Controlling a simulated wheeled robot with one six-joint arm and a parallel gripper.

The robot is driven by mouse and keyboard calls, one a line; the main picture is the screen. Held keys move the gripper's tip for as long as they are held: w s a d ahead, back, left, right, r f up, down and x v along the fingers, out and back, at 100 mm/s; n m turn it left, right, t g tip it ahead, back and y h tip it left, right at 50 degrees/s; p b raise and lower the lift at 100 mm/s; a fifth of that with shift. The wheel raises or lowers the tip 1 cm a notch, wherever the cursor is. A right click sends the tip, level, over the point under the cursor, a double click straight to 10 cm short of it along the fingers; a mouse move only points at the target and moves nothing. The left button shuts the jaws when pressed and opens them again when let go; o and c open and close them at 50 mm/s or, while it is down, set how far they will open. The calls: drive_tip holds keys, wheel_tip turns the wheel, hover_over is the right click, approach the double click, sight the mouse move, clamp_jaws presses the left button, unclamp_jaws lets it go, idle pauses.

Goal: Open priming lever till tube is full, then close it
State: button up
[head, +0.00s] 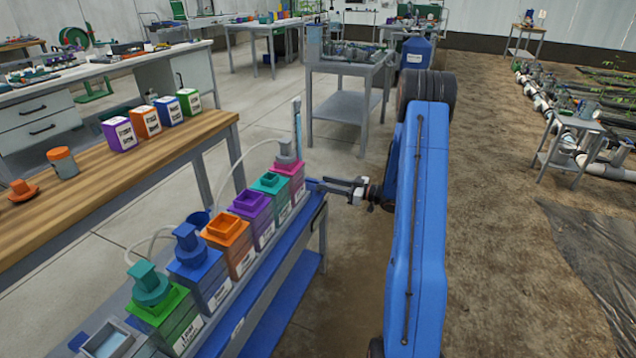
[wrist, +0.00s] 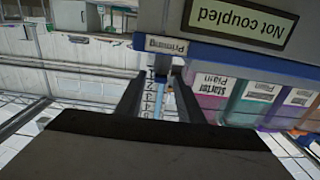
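The clear priming tube (head: 297,125) stands upright at the far right end of the blue skid, with a blue tint visible in it. In the wrist view, which is upside down, a scale-marked tube (wrist: 160,98) shows between my fingers. A "Priming" label (wrist: 166,46) sits just beyond the fingertips. I cannot make out the priming lever clearly; it may be hidden near the fingertips. My gripper (head: 338,185) is beside the skid's end, its fingers apart; it also shows in the wrist view (wrist: 160,80). Nothing is seen held. I cannot tell the tube's fill level.
A row of coloured containers (head: 228,236) stands on the skid (head: 275,290). A "Not coupled" display (wrist: 240,22) is close to my gripper. A wooden bench (head: 90,190) with more containers is at the left. A grey cart (head: 345,105) stands behind.

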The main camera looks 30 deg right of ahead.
drive_tip(key=v, duration=1.1)
drive_tip(key=shift+s, duration=0.2)
drive_tip(key=shift+d, duration=0.1)
drive_tip(key=shift+r, duration=0.1)
drive_tip(key=w+a+r+m+h, duration=0.1)
drive_tip(key=w+a+r+h, duration=0.2)
drive_tip(key=r+h, duration=0.35)
drive_tip(key=w+a+r+m+h, duration=0.1)
drive_tip(key=w+a+r+h, duration=0.25)
drive_tip(key=r, duration=0.55)
drive_tip(key=s+a+r+m+g+h, duration=0.2)
drive_tip(key=s+a+r+h, duration=0.15)
drive_tip(key=r, duration=0.25)
drive_tip(key=s+a+m+g, duration=0.1)
drive_tip(key=s+a+g, duration=0.1)
drive_tip(key=s+a, duration=0.5)
drive_tip(key=s+a+f+m+g+y, duration=0.1)
drive_tip(key=s+a, duration=0.6)
drive_tip(key=s, duration=1.2)
drive_tip(key=s+a+m+g+y, duration=0.1)
drive_tip(key=s+a+g, duration=0.3)
drive_tip(key=s, duration=1)
drive_tip(key=a, duration=0.3)
drive_tip(key=shift+a+f+m, duration=0.3)
drive_tip(key=shift+m, duration=0.1)
